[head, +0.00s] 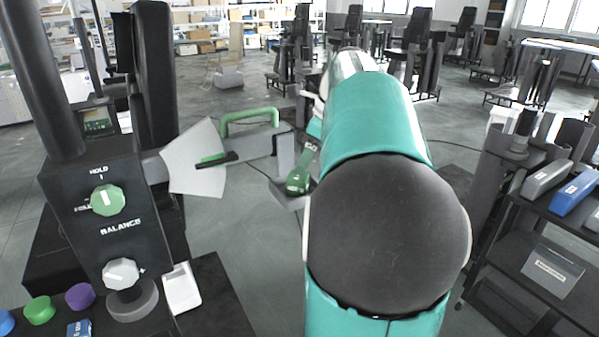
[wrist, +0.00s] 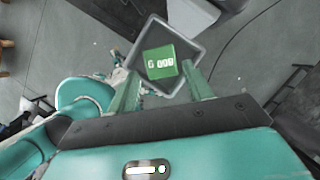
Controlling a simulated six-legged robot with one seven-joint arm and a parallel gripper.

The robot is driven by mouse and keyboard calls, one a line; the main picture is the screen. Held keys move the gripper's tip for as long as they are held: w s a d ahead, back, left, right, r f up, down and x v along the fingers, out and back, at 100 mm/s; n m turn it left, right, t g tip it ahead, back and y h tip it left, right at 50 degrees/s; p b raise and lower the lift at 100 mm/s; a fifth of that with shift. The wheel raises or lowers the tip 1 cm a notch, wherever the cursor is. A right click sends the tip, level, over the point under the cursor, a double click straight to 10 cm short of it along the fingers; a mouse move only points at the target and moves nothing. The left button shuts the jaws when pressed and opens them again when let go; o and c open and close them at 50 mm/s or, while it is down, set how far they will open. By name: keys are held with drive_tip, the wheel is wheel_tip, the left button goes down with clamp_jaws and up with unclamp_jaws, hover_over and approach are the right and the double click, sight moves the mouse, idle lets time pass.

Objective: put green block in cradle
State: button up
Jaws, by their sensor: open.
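The green block (wrist: 160,63), with white lettering on its top, sits inside the grey square cradle (wrist: 190,38) in the wrist view. In the head view the block (head: 297,184) shows in the cradle (head: 283,157) at the end of the balance arm. My gripper (wrist: 161,88) is open, its two green fingers apart on either side of the block's near edge, with a visible gap to each. Whether the fingers reach below the cradle rim I cannot tell. In the head view my arm hides most of the gripper.
The balance column (head: 115,215) stands at left with a green HOLD knob (head: 108,200), a white knob (head: 121,272) and a pale scale plate (head: 196,160). Colored pieces lie on its base. A dark shelf (head: 530,250) with blocks stands at right. Floor between is clear.

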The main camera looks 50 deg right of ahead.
drive_tip(key=v, duration=0.6)
drive_tip(key=w+a+f+n+h, duration=0.1)
drive_tip(key=a+f+n, duration=0.2)
drive_tip(key=a+n, duration=0.55)
drive_tip(key=a+f+n, duration=0.3)
drive_tip(key=a+n, duration=0.3)
drive_tip(key=a, duration=0.6)
drive_tip(key=s+a+f+n, duration=0.3)
drive_tip(key=a+f+n, duration=0.3)
drive_tip(key=a+n, duration=0.1)
drive_tip(key=s+a+f+n+t+h, duration=0.1)
drive_tip(key=s+a+f+n, duration=0.3)
drive_tip(key=a+n, duration=0.3)
drive_tip(key=shift+a+f+n+t, duration=0.15)
drive_tip(key=shift+f+n+t, duration=0.15)
drive_tip(key=shift+f+n, duration=0.65)
drive_tip(key=shift+s+r, duration=0.1)
drive_tip(key=shift+s, duration=0.05)
